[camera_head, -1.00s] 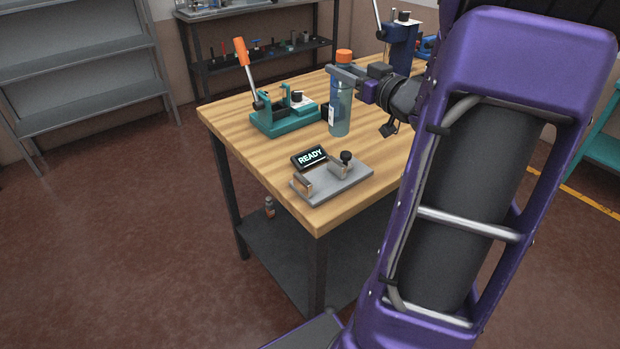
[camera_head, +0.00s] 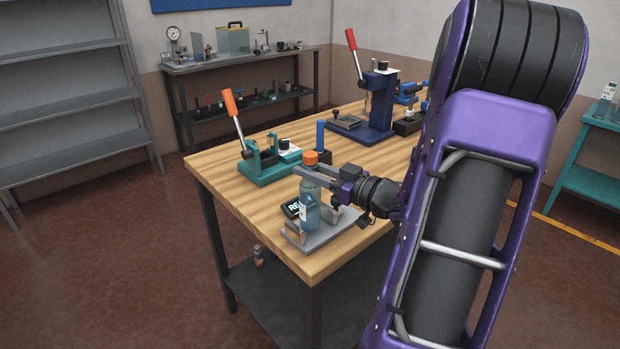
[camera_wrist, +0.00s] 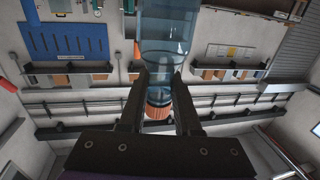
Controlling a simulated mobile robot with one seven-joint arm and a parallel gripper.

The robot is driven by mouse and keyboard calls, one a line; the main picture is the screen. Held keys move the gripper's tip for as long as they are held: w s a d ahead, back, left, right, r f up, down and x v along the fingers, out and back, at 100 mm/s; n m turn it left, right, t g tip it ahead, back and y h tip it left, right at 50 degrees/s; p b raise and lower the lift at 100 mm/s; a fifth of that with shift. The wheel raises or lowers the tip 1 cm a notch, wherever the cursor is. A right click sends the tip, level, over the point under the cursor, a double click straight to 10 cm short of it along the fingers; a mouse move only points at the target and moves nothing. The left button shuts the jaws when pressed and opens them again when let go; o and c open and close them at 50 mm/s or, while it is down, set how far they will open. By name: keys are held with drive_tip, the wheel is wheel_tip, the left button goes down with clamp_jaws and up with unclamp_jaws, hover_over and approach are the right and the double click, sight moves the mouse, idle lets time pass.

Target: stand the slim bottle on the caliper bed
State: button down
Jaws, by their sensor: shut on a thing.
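In the head view, the bottle overlaps the caliper bed (camera_head: 323,236), a grey plate with upright jaws and a dark display near the table's front corner. The bottle hides part of the display and jaws. I cannot tell whether its base touches the bed.
A teal press with an orange lever (camera_head: 264,162) stands behind the bed on the wooden table (camera_head: 225,178). A blue cylinder in a dark block (camera_head: 320,145) is near it. A blue press with a red lever (camera_head: 371,115) stands farther back. The table's left front is clear.

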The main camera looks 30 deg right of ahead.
drive_tip(key=shift+f, duration=0.6)
drive_tip(key=shift+f, duration=0.15)
drive_tip(key=c, duration=0.6)
unclamp_jaws()
drive_tip(key=shift+r, duration=0.25)
drive_tip(key=v, duration=1.2)
